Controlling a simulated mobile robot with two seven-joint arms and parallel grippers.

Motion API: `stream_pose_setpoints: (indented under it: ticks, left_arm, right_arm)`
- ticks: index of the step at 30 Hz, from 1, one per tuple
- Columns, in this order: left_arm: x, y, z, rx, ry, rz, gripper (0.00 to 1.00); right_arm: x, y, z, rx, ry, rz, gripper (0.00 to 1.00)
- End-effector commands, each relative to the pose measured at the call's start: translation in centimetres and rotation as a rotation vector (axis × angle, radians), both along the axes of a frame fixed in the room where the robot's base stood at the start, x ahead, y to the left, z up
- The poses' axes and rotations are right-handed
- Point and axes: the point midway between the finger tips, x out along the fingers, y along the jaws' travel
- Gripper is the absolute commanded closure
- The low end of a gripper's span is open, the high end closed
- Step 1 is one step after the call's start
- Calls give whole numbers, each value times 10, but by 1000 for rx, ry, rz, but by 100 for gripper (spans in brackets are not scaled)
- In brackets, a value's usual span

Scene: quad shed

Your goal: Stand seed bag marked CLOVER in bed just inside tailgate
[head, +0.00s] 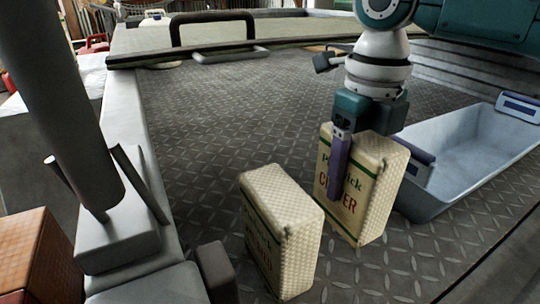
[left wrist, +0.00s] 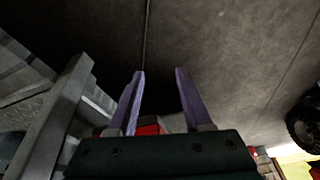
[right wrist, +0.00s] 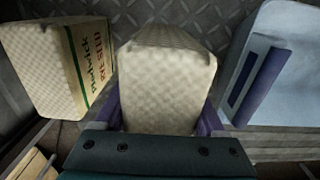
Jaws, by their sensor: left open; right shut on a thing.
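The seed bag marked CLOVER (head: 376,210) is cream with a green band and red lettering, partly covered by a finger. My right gripper (head: 362,185) is shut on it, one purple finger across its printed face. The other finger is hidden in the head view. The bag is roughly upright over the ribbed metal bed (head: 250,120); I cannot tell whether its base touches. In the right wrist view the bag (right wrist: 168,75) fills the space between the fingers. My left gripper (left wrist: 160,95) is open and empty above a grey floor. I cannot make out the tailgate for certain.
A second cream bag (head: 285,230) stands left of the CLOVER bag, close to it; it also shows in the right wrist view (right wrist: 50,70). A pale blue tray (head: 465,160) lies close on the right. The bed behind the bags is clear. A grey post (head: 60,100) stands at left.

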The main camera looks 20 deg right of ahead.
Motion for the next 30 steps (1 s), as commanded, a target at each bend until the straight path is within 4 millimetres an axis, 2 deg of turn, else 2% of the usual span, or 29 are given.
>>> stream_pose_setpoints:
  ticks: [6, 8, 20, 21, 27, 30]
  left_arm:
    - [0, 1, -21, 3, 1, -1, 50]
    - [0, 1, -24, 3, 1, -1, 50]
    - [0, 0, -22, 0, 1, 0, 50]
    - [0, 0, -22, -1, 0, 1, 50]
    - [0, -2, -22, -7, 1, 5, 50]
    - [0, -2, -22, -8, 1, 6, 50]
  right_arm:
    - [0, 0, -34, 0, 0, 0, 100]
    - [0, 0, -40, 0, -1, 0, 100]
    - [0, 0, -42, 0, -1, 0, 100]
    - [0, 0, -43, -1, 1, 0, 24]
    - [0, 0, -43, -1, 1, 0, 2]
    - [0, 0, -43, -1, 1, 0, 0]
